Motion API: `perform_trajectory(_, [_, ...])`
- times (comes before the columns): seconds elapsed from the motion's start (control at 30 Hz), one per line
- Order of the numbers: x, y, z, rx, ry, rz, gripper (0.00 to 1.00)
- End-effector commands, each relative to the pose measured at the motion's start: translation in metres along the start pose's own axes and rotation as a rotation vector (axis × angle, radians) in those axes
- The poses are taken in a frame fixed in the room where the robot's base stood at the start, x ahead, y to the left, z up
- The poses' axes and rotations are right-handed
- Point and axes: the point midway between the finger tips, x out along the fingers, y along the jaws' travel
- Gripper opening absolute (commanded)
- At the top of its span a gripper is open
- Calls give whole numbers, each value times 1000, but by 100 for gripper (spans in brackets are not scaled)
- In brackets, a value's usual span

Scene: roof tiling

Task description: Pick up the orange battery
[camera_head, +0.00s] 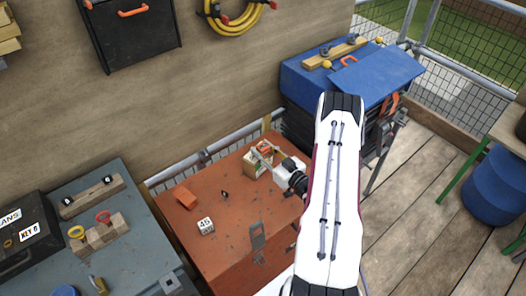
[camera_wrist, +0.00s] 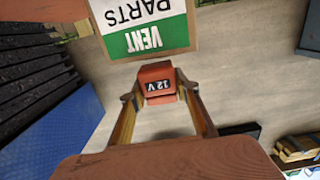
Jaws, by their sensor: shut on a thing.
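The orange battery (camera_wrist: 156,84), marked "12 V", sits between the two fingertips of my gripper (camera_wrist: 157,97) in the wrist view, and my gripper is shut on it. The label reads upside down there. In the head view my gripper (camera_head: 264,154) reaches over the back right part of the orange-brown chest (camera_head: 225,225), beside a small box. An orange patch shows at the fingertips there, but it is too small to read. Whether the battery touches anything below is not clear.
The box labelled "VENT PARTS" (camera_wrist: 145,30) is close to the battery. On the chest are an orange block (camera_head: 185,197), a small dark item (camera_head: 224,194) and a white block marked 45 (camera_head: 206,226). A blue case (camera_head: 310,84) stands behind right. The chest's front right is clear.

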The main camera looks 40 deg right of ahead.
Motion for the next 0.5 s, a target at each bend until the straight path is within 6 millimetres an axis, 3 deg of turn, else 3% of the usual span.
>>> perform_trajectory(0.5, [-2, 0, -55, -3, 2, 0, 0])
